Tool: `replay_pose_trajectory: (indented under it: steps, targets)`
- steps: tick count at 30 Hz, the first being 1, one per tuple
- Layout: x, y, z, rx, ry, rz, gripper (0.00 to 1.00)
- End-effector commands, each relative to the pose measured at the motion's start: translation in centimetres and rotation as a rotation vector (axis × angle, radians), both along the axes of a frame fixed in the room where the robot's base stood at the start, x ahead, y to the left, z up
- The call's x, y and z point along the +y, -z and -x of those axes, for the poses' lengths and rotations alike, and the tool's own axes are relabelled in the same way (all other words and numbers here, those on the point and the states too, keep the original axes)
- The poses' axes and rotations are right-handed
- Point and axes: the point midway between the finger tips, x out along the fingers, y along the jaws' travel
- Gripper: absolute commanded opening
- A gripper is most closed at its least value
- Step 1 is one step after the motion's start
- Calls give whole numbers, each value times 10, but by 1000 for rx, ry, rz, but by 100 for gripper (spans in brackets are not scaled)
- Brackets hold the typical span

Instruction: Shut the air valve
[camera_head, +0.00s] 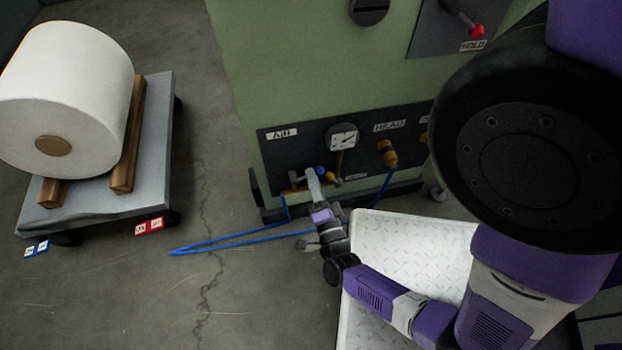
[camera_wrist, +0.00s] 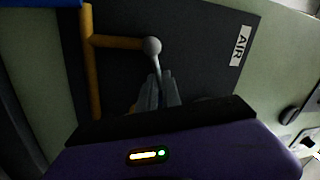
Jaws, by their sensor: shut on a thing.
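The air valve is on the dark panel (camera_head: 272,158) below the "AIR" label (camera_head: 283,133), which also shows turned on its side in the wrist view (camera_wrist: 239,46). In the wrist view, brass pipe (camera_wrist: 95,75) branches to a round grey hub (camera_wrist: 152,46), and a thin grey lever (camera_wrist: 158,66) runs from it between my fingertips. My gripper (camera_wrist: 158,88) is shut on this lever. In the head view, my gripper (camera_head: 314,188) reaches the valve from below and hides part of it. A blue knob (camera_head: 320,171) shows beside the fingers.
A gauge (camera_head: 343,136) and the "HEAD" fitting (camera_head: 387,153) sit to the right on the panel. A blue hose (camera_head: 240,239) lies on the floor. A white tread plate (camera_head: 400,240) lies under my arm. A cart (camera_head: 152,140) with a white roll (camera_head: 65,95) stands at left.

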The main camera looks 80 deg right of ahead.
Motion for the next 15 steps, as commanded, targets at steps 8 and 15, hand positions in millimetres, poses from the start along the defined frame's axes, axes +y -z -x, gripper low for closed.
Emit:
replay_pose_trajectory:
  steps: [8, 15]
  targets:
    - [0, 12, 3, -188, 1, -81, 0]
    - [-1, 18, 3, -291, 2, -124, 0]
